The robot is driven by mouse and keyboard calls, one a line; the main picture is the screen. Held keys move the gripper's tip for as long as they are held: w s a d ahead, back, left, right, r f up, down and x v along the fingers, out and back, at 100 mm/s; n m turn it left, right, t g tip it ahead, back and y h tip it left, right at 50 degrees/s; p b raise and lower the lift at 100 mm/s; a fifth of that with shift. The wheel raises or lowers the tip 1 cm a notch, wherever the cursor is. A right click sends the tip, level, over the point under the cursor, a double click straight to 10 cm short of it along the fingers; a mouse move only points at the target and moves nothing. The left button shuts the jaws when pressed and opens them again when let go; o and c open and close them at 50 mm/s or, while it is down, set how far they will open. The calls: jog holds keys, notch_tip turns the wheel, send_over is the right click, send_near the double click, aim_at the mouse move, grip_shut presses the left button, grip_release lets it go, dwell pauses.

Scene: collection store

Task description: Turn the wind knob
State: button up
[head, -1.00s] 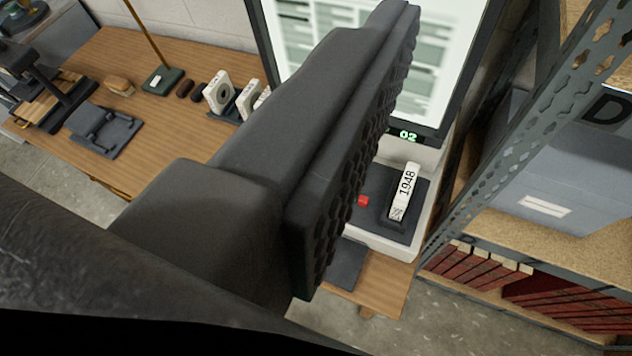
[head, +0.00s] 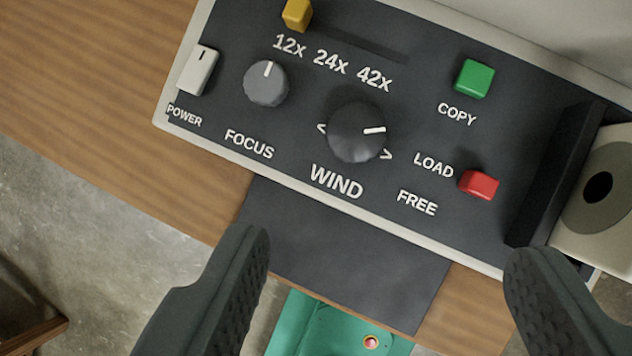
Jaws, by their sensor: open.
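The wind knob (head: 356,132) is a round dark grey knob with a white pointer line, above the label WIND on the black control panel (head: 300,120). Its pointer points right, between the small arrow marks on either side. My gripper (head: 385,275) is open and empty, with its two dark ridged fingers wide apart at the bottom of the view. The fingertips sit below the knob in the picture and do not touch it.
The panel also has a grey focus knob (head: 266,84), a white power switch (head: 199,70), a yellow slider (head: 297,13), a green copy button (head: 474,78) and a red load/free lever (head: 480,184). A white reel box (head: 598,190) stands at right. A dark mat (head: 340,250) lies below the panel.

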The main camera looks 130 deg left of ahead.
aim_at(356, 136)
jog(key=shift+g, duration=0.3)
jog(key=x, duration=0.5)
jog(key=s+b+x, duration=0.1)
jog(key=x, duration=1)
jog(key=shift+a+f+b, duration=0.3)
jog(key=shift+f+b, duration=0.05)
jog(key=shift+f, duration=0.15)
